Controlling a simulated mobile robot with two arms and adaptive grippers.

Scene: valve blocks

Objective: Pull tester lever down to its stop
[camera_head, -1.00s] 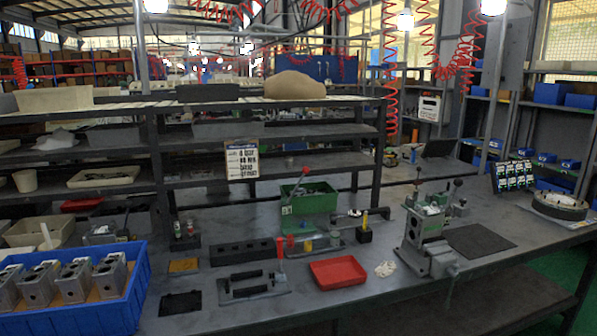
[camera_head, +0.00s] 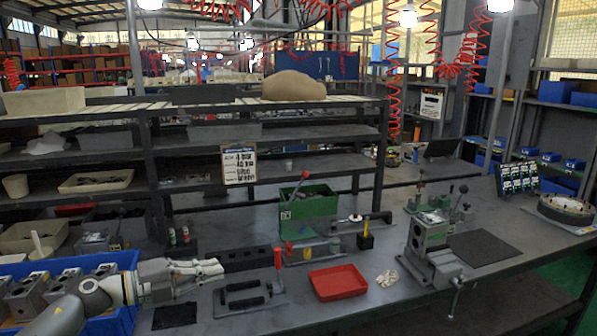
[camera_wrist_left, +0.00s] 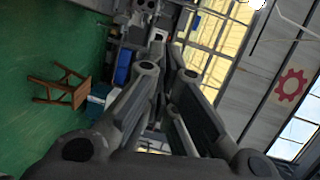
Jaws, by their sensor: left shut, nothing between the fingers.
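Several levers show in the head view, and I cannot tell for sure which is the tester's. A raised lever with a red knob (camera_head: 300,184) leans up and right by the green bin. A black-knobbed lever (camera_head: 460,194) stands upright on a fixture at the right. My left gripper (camera_head: 221,267) is shut and empty, pointing right above the left of the bench, apart from every lever. Its fingers also show in the left wrist view (camera_wrist_left: 168,62), with no lever in front of them. My right gripper is not in view.
A blue crate (camera_head: 124,316) of metal valve blocks stands at the left, partly behind my arm. A red tray (camera_head: 338,281), a red-handled clamp plate (camera_head: 248,298) and a green bin (camera_head: 309,204) are on the bench. A grey vise fixture (camera_head: 430,250) stands farther right.

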